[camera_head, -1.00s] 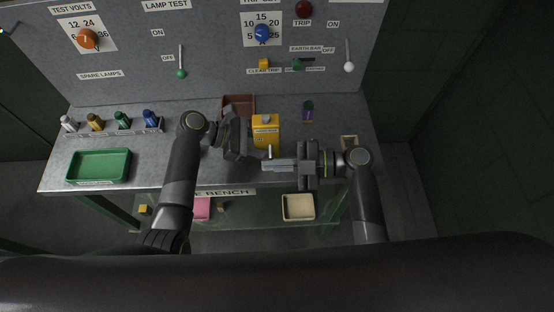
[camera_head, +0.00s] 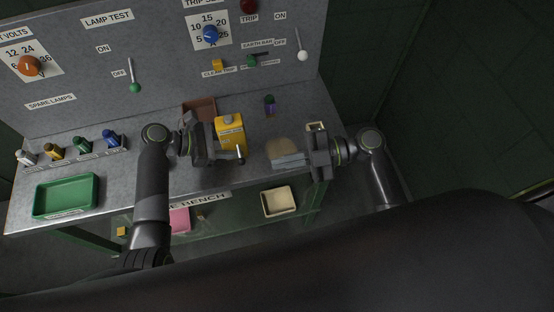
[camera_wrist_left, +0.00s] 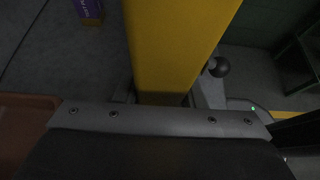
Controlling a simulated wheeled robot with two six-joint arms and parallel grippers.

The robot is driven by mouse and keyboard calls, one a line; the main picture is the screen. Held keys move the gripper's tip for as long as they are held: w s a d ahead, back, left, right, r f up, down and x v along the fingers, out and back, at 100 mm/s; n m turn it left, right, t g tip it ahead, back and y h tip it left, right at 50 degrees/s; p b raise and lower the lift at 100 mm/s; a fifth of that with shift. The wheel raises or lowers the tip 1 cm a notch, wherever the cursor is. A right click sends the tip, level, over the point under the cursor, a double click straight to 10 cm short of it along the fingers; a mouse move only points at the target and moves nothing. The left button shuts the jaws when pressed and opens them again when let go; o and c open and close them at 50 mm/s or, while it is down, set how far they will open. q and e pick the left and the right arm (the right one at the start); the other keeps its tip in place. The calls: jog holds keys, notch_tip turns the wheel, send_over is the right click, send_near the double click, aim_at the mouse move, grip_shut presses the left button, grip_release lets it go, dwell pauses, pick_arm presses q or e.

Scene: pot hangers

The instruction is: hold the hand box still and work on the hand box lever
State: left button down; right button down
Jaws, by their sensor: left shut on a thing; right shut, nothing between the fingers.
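The yellow hand box (camera_head: 231,133) stands on the grey bench, right of my left gripper (camera_head: 217,152). That gripper is shut on it; the fingertips are partly hidden. The box fills the middle of the left wrist view (camera_wrist_left: 178,42). The hand box lever (camera_head: 240,154) is a short light stick at the box's front right; a dark ball knob beside the box in the left wrist view (camera_wrist_left: 219,67) seems to be its end. My right gripper (camera_head: 275,162) is shut and empty, pointing left, with a gap between it and the lever.
A brown tray (camera_head: 198,108) lies behind the box. A tan patch (camera_head: 284,147) lies just behind my right fingers. A green tray (camera_head: 67,195) and several spare lamps are at left. The panel rises behind.

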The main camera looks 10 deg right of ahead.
pick_arm(q)
jog(key=c, duration=0.8)
grip_release()
jog(key=shift+c, duration=0.2)
